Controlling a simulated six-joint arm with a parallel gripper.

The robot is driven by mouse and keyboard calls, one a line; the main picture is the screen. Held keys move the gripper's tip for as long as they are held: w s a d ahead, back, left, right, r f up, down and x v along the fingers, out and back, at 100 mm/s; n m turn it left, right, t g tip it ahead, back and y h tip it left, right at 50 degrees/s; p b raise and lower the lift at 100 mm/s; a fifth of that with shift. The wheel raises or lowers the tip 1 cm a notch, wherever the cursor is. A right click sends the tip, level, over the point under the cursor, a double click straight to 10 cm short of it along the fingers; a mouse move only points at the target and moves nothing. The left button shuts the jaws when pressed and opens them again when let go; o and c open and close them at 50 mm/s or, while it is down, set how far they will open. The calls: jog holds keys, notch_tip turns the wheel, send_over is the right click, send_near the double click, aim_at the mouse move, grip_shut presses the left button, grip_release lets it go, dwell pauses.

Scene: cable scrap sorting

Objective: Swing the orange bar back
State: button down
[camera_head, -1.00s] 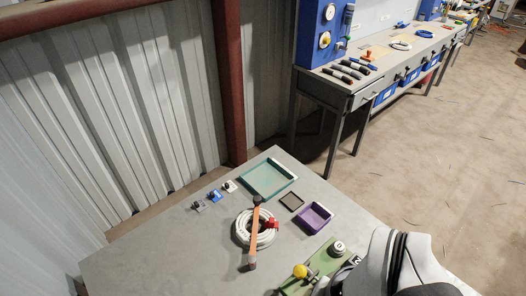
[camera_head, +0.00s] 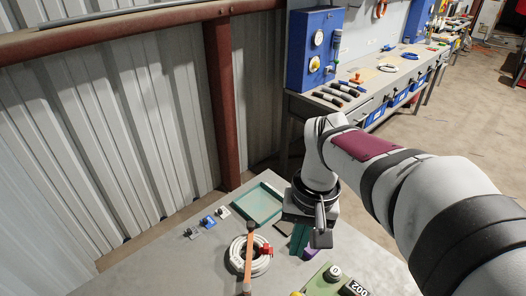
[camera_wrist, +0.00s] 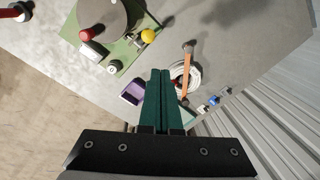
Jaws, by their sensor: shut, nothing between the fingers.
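The orange bar (camera_head: 248,257) has dark ends and lies across a coil of white cable (camera_head: 236,262) on the grey table. The bar also shows in the wrist view (camera_wrist: 187,68), right of my fingertips. A red piece (camera_head: 267,250) sits at the coil's right side. My gripper (camera_head: 298,252) has green fingers pointing down, shut together with nothing between them. It is above the table, right of the bar and apart from it. In the wrist view the closed fingers (camera_wrist: 160,73) hide part of the table near the coil.
A teal tray (camera_head: 264,204) lies beyond the coil, and a purple tray (camera_wrist: 132,92) is partly hidden by my fingers. A green fixture (camera_wrist: 110,45) with a yellow knob (camera_wrist: 148,36) stands nearby. Small blue and white parts (camera_head: 208,222) lie left. A corrugated wall (camera_head: 120,130) borders the table.

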jog(key=w+a+f+n, duration=0.2)
jog(key=w+f, duration=0.1)
jog(key=w, duration=0.4)
jog(key=w+a+f+n, duration=0.2)
jog(key=w+f, duration=0.1)
jog(key=w, duration=0.4)
jog(key=shift+n+h, duration=0.5)
jog(key=shift+n, duration=0.4)
jog(key=w+a+f, duration=0.1)
jog(key=w+f, duration=0.1)
jog(key=f, duration=0.2)
jog(key=w+a+f, duration=0.1)
jog(key=f, duration=0.4)
jog(key=w+a+f, duration=0.1)
jog(key=w+f, duration=0.1)
jog(key=f, duration=0.2)
jog(key=shift+w+f, duration=0.25)
jog(key=shift+w, duration=0.05)
jog(key=a, duration=0.8)
jog(key=shift+s, duration=0.35)
jog(key=a, duration=0.1)
jog(key=s+a, duration=0.1)
jog(key=a, duration=0.1)
jog(key=s+a, duration=0.1)
jog(key=a, duration=0.1)
jog(key=shift+s, duration=0.2)
jog(key=shift+s+a, duration=0.5)
jog(key=shift+a, duration=0.05)
